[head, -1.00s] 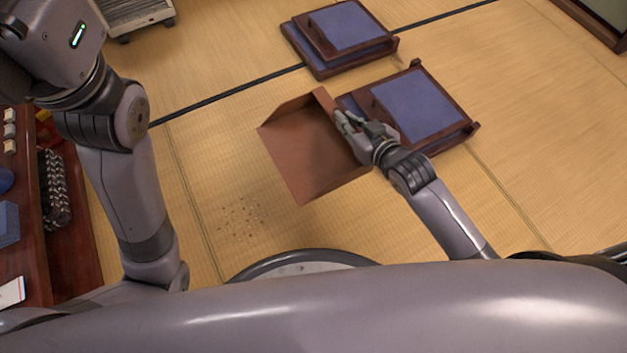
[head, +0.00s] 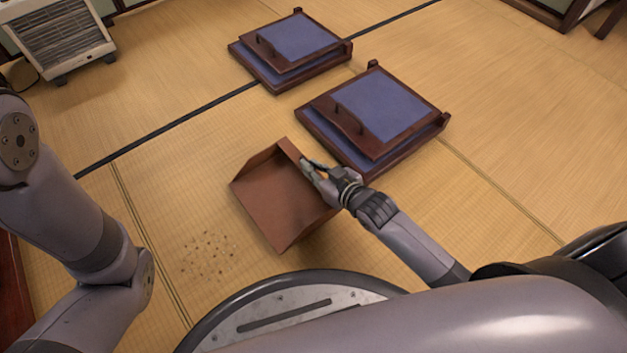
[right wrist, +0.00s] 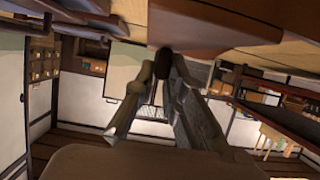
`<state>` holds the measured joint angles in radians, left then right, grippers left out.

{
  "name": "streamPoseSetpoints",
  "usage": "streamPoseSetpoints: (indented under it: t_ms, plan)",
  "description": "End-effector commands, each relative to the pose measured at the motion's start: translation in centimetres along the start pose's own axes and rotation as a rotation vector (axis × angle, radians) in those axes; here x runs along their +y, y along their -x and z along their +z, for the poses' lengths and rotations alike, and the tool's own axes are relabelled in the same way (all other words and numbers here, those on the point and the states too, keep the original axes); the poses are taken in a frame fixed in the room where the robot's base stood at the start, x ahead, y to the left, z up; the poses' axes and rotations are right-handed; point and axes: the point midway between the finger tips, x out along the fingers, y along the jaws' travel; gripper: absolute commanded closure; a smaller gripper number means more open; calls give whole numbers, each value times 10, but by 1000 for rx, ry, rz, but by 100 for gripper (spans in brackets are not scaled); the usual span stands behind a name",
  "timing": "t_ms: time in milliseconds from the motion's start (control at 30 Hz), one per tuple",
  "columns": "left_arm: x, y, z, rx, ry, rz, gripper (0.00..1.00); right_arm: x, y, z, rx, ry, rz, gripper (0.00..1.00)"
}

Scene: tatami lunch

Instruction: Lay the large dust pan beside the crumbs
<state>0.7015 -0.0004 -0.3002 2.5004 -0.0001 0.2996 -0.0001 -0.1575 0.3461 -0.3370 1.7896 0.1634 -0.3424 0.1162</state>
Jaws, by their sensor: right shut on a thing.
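The large dust pan (head: 279,200) is a reddish-brown open scoop in the middle of the head view. My right gripper (head: 312,172) is shut on the pan at its back right edge. In the right wrist view, my gripper's fingers (right wrist: 165,75) show with a brown surface above them. The crumbs (head: 208,256) are a loose scatter of small dark bits on the tatami, to the left of and nearer than the pan. The pan's open side faces them, with a strip of bare mat between. I cannot tell whether the pan touches the mat. My left gripper is out of view.
Two low wooden seats with blue cushions (head: 384,113) (head: 302,38) stand beyond the pan. A heater (head: 62,38) stands at the far left. Tatami to the right is clear. My round base lies just below the crumbs and pan.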

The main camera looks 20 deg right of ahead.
Motion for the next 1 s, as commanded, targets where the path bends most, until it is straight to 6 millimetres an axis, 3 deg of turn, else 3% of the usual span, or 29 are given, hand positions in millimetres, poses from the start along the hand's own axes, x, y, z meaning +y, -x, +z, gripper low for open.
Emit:
streamPoseSetpoints:
  t_ms: [267, 667, 700, 1000]
  plan:
    - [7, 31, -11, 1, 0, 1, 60, 0, -16, 37, 1, -1, 0, 100]
    - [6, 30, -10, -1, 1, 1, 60, 0, -16, 38, 2, -1, 0, 100]
    - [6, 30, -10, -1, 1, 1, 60, 0, -16, 39, 0, -1, 0, 86]
    - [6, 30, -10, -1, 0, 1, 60, 0, -16, 39, -1, -1, 0, 69]
